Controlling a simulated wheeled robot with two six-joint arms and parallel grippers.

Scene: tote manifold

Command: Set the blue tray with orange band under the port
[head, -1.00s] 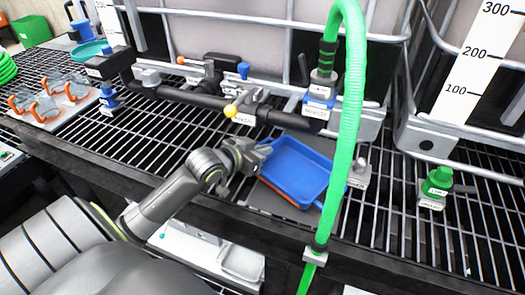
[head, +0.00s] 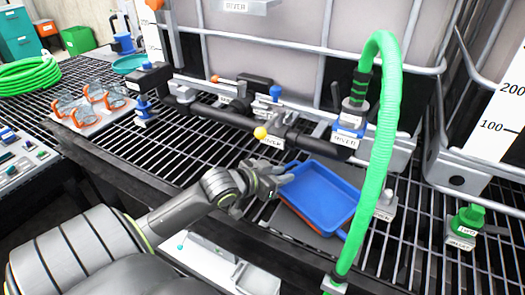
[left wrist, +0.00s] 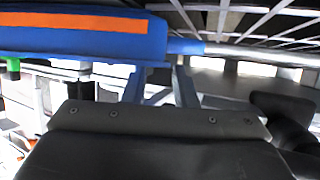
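The blue tray (head: 325,192) is at the middle of the head view, just in front of the pipe manifold. Its outer side carries an orange band, clear in the left wrist view (left wrist: 75,22). My left gripper (head: 281,178) is at the tray's left rim, and its fingers appear closed on that rim. In the left wrist view the fingers (left wrist: 162,82) meet the tray's edge. Which opening is the port I cannot tell. My right gripper is not in view.
The green hose (head: 385,130) arches down close to the tray's right side. A small grey block (head: 384,205) and a green fitting (head: 466,222) stand to the right. Goggles (head: 92,105) lie on a board at left. A dark plate (head: 296,212) shows beneath the tray.

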